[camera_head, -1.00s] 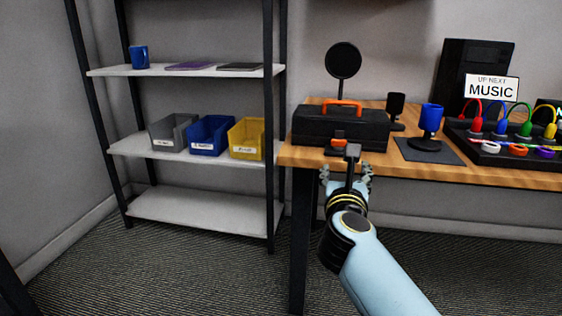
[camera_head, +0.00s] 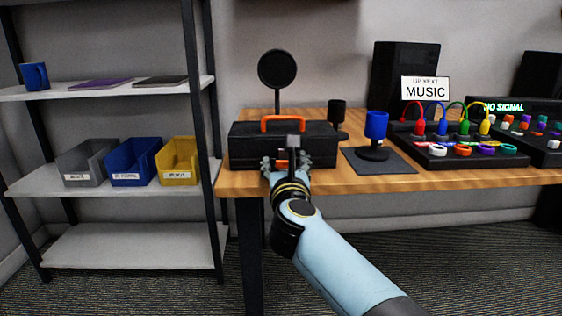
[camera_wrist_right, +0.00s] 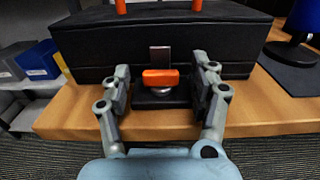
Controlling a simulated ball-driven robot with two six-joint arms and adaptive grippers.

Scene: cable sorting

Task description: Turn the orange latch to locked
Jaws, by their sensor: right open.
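My right gripper (camera_wrist_right: 162,88) is open, with one finger on each side of the latch and a gap on both sides. In the head view the right gripper (camera_head: 286,163) is in front of the case (camera_head: 240,145) and hides most of the latch (camera_head: 282,164). The case has an orange handle (camera_head: 283,124) on top. My left gripper is not in view.
The case stands at the left end of a wooden table (camera_head: 400,182). A blue microphone (camera_head: 376,126) on a dark mat (camera_head: 398,166) is to its right, then a panel with coloured cables (camera_head: 455,155). A shelf with bins (camera_head: 133,160) stands left.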

